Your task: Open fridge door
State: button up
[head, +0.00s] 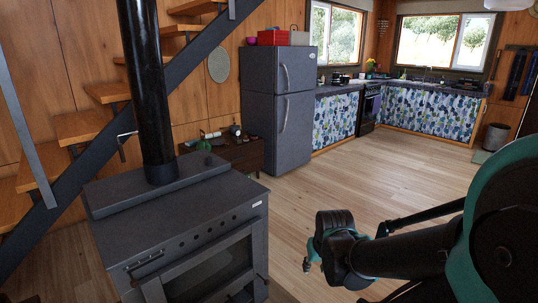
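The grey fridge (281,108) stands against the back wall, left of the kitchen counter. It has a smaller upper door (300,68) and a taller lower door (296,133). Both doors look shut. Each has a pale vertical handle near its left edge: the upper handle (285,77) and the lower handle (284,115). My gripper (308,262) is at the lower middle, at the end of my black and teal arm, far in front of the fridge and touching nothing. Its fingers are small and partly hidden, so I cannot tell whether they are apart.
A dark stove with a black flue (152,90) fills the left foreground. A low wooden cabinet (232,152) stands left of the fridge. Red and white boxes (273,37) sit on the fridge. The wooden floor (370,170) before the fridge is clear. Stairs rise at left.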

aim_at(294, 112)
jog(key=i+l+z, duration=0.2)
jog(key=i, duration=0.85)
jog(key=i+l+z, duration=0.2)
jog(key=i, duration=0.8)
jog(key=i+u, duration=0.15)
jog(key=i, duration=1)
jog(key=i+l+u, duration=0.15)
jog(key=i, duration=1.05)
jog(key=i+l+u, duration=0.2)
jog(key=i, duration=0.3)
